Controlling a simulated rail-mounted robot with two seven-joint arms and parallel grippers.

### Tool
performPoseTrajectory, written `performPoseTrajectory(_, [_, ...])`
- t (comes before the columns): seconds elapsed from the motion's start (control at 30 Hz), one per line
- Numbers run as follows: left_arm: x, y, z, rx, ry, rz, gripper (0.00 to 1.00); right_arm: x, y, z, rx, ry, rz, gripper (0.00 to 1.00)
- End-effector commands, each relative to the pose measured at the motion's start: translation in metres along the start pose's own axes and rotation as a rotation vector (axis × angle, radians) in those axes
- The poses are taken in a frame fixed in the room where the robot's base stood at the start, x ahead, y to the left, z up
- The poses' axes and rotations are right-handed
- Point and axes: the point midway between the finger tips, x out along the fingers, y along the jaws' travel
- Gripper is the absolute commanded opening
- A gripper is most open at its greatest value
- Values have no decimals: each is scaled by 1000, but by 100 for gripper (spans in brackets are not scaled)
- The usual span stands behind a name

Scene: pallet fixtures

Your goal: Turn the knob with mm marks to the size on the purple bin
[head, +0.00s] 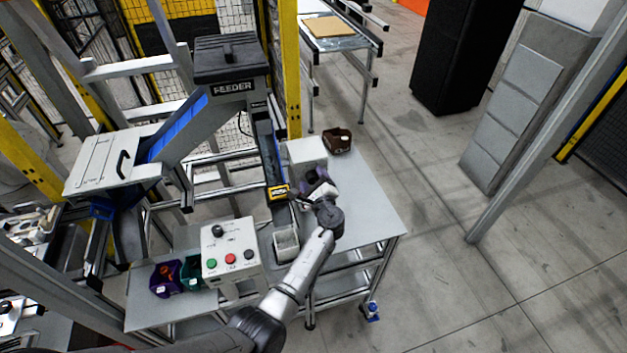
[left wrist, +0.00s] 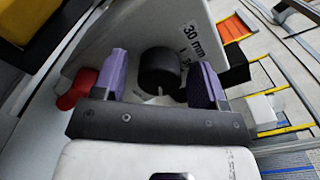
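The purple bin (head: 165,279) sits at the left end of the grey table in the head view; I cannot read its size there. A white box (head: 307,151) stands at the table's far side. My left gripper (head: 314,180) is at its near face and hides it. In the left wrist view a black round knob (left wrist: 160,70) stands on a white panel (left wrist: 140,38) with a "30 mm" mark (left wrist: 192,38) beside it. My left gripper (left wrist: 160,84) is open, its purple-padded fingers either side of the knob, with small gaps. My right gripper is not in view.
A control box (head: 230,250) with a black knob and coloured buttons stands on the table, next to a teal bin (head: 191,272). A white bin (head: 286,245) is below the feeder chute (head: 268,150). A brown bin (head: 338,140) stands behind. The table's right part is clear.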

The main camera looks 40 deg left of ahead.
Motion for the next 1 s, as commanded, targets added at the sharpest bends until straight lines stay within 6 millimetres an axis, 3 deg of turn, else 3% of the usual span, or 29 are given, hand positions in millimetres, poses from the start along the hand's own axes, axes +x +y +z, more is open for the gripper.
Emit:
performPoseTrajectory(0.5, [0,0,0,0,0,0,17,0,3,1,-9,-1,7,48])
performPoseTrajectory(0.77, [0,2,-2,-40,0,0,17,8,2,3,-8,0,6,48])
performPoseTrajectory(1.0, [0,5,-4,-196,-2,-1,17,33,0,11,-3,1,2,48])
